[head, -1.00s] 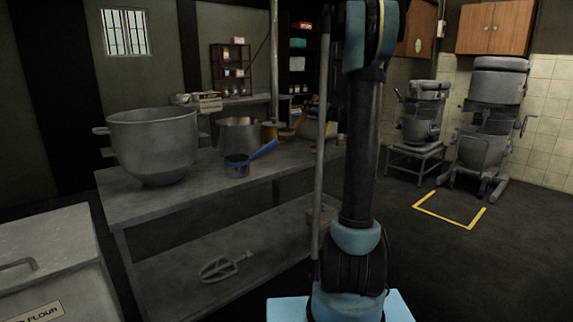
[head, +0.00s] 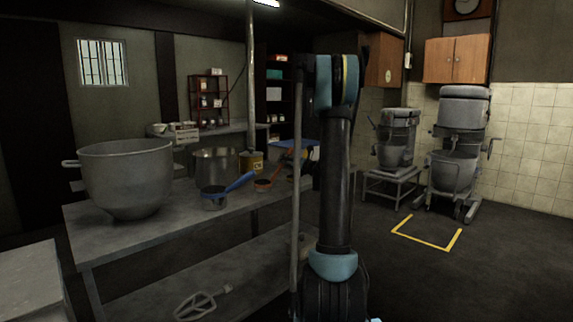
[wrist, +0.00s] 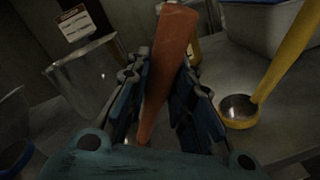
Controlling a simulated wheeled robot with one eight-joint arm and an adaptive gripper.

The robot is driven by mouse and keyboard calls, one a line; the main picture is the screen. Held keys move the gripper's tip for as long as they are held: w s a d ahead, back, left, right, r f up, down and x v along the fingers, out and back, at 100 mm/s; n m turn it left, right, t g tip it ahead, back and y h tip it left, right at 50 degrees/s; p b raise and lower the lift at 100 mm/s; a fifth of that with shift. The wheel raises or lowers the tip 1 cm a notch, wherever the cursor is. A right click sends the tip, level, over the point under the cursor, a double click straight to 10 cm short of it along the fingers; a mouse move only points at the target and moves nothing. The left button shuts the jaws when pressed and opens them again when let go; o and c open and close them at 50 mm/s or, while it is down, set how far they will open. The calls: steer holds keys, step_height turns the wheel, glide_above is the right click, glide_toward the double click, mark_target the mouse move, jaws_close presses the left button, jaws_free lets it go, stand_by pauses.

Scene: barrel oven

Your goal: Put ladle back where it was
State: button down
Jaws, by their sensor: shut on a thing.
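My gripper (wrist: 160,82) is shut on a long orange handle (wrist: 165,70), which rises between the fingers in the wrist view. The end of what it belongs to is not clear there. A yellow-handled ladle (wrist: 240,110) with a metal bowl lies to the right of the gripper, apart from it. In the head view my arm hides the gripper. An orange-handled utensil (head: 277,171) with a dark bowl shows over the table, right of a blue-handled saucepan (head: 214,200). I cannot tell whether it touches the table.
The metal table (head: 150,228) also holds a large mixing bowl (head: 125,178), a steel pot (head: 213,167) and a yellow tin (head: 251,162). A blue-lidded container (wrist: 262,25) is at the upper right of the wrist view. Mixers stand by the right wall.

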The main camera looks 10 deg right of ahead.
steer(key=c, duration=1.4)
jaws_free()
